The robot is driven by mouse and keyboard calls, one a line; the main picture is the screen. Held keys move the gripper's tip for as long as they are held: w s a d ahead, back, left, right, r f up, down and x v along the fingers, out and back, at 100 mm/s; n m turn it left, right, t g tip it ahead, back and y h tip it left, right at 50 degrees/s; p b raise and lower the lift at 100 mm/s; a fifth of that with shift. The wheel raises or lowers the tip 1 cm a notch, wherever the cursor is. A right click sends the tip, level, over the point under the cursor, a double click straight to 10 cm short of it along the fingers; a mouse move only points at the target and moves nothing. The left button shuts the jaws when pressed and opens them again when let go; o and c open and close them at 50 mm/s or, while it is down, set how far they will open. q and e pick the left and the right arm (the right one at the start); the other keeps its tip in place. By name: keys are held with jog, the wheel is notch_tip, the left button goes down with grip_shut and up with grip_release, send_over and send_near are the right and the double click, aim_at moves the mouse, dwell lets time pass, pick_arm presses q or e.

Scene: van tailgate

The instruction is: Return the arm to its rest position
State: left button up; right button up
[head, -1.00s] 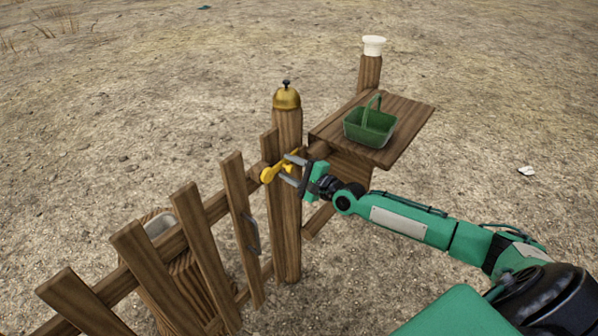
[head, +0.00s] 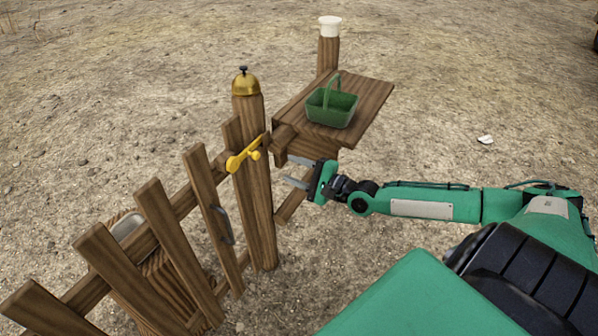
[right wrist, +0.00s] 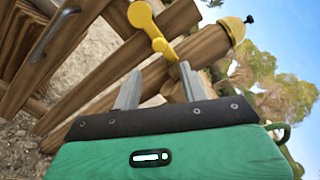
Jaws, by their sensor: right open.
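My right gripper (head: 296,172) is open and empty in the head view, to the right of the gate post and apart from the yellow latch (head: 245,154). The latch is on the post side of the wooden gate (head: 176,238). In the right wrist view the two fingers of my right gripper (right wrist: 158,88) stand apart, with the yellow latch (right wrist: 150,28) beyond them. My right arm reaches in from the right of the head view. My left gripper is not in view.
A green basket (head: 331,109) stands on a wooden shelf (head: 372,96) just behind my gripper. A white-capped post (head: 328,50) rises behind the shelf. Bare ground lies open at the right.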

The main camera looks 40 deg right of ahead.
jog(key=shift+s+d, duration=0.2)
jog(key=shift+s, duration=0.25)
dwell(0.3)
